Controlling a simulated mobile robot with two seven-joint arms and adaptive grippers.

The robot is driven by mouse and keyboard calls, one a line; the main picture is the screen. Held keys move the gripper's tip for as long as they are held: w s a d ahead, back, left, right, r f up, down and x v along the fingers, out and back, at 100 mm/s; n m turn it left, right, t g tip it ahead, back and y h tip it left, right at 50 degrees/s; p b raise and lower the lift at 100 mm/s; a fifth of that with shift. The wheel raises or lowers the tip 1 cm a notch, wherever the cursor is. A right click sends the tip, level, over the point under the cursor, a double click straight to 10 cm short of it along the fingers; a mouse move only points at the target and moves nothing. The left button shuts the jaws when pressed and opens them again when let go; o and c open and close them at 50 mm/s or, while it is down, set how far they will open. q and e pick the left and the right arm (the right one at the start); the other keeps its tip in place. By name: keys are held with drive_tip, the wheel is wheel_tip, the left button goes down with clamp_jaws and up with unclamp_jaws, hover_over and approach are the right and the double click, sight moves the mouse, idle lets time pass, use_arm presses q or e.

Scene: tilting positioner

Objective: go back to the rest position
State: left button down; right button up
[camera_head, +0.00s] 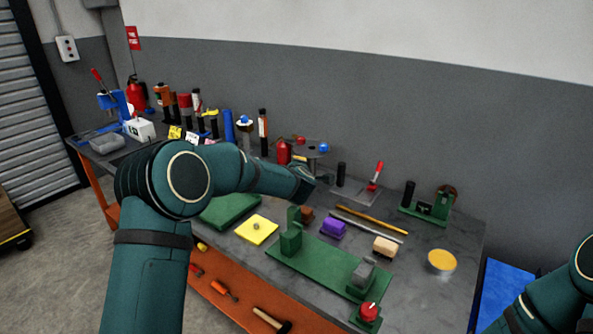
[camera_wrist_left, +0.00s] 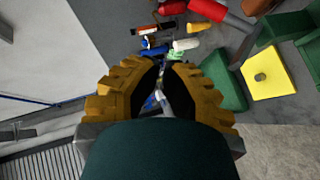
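My left arm comes in from the left and reaches over the workbench (camera_head: 420,300). Its gripper (camera_head: 322,179) is above the middle of the bench near the back, small and partly hidden by its own wrist. In the left wrist view, the gripper (camera_wrist_left: 163,66) has two yellow-brown fingers with dark inner faces. A narrow gap shows between them, with background objects visible through it and nothing held. My right arm shows only at the bottom right edge of the head view; its gripper is out of view.
A green fixture base (camera_head: 318,270) with a red knob (camera_head: 369,311) lies at the bench front. A yellow plate (camera_head: 257,230), purple block (camera_head: 332,228) and yellow-topped tin (camera_head: 441,261) lie around it. Bottles and tools crowd the back left. A blue surface (camera_head: 504,292) is at right.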

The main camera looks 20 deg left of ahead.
use_arm(q)
drive_tip(key=shift+s, duration=0.1)
drive_tip(key=shift+s, duration=0.1)
drive_tip(key=s+d+f+m+g+h+b, duration=0.1)
drive_tip(key=s+d+f+m, duration=0.1)
drive_tip(key=s+f, duration=0.3)
drive_tip(key=s+d+f+m+g+h+b, duration=0.1)
drive_tip(key=s+f+m, duration=0.3)
drive_tip(key=f, duration=0.7)
drive_tip(key=s+d+f+m+g+h+b, duration=0.1)
drive_tip(key=s+d+f+m+g+h, duration=0.1)
drive_tip(key=s+f, duration=0.4)
drive_tip(key=shift+s+d+f+m+g+h, duration=0.1)
drive_tip(key=shift+d+f+m+g+h, duration=0.15)
drive_tip(key=shift+f, duration=0.4)
drive_tip(key=shift+s+d+f+m+g+h, duration=0.15)
drive_tip(key=shift+d+f+m, duration=0.15)
drive_tip(key=shift+f, duration=0.3)
drive_tip(key=s+d+f+m+g+h+b, duration=0.1)
drive_tip(key=s+f, duration=0.5)
drive_tip(key=s, duration=0.7)
drive_tip(key=s+d+f+m+g+h+b, duration=0.2)
drive_tip(key=s+f+m+g, duration=0.3)
drive_tip(key=s, duration=0.8)
drive_tip(key=shift+s+d+f+m+g, duration=0.15)
drive_tip(key=shift+d+f+m+g, duration=0.25)
drive_tip(key=shift+d+f+m, duration=0.4)
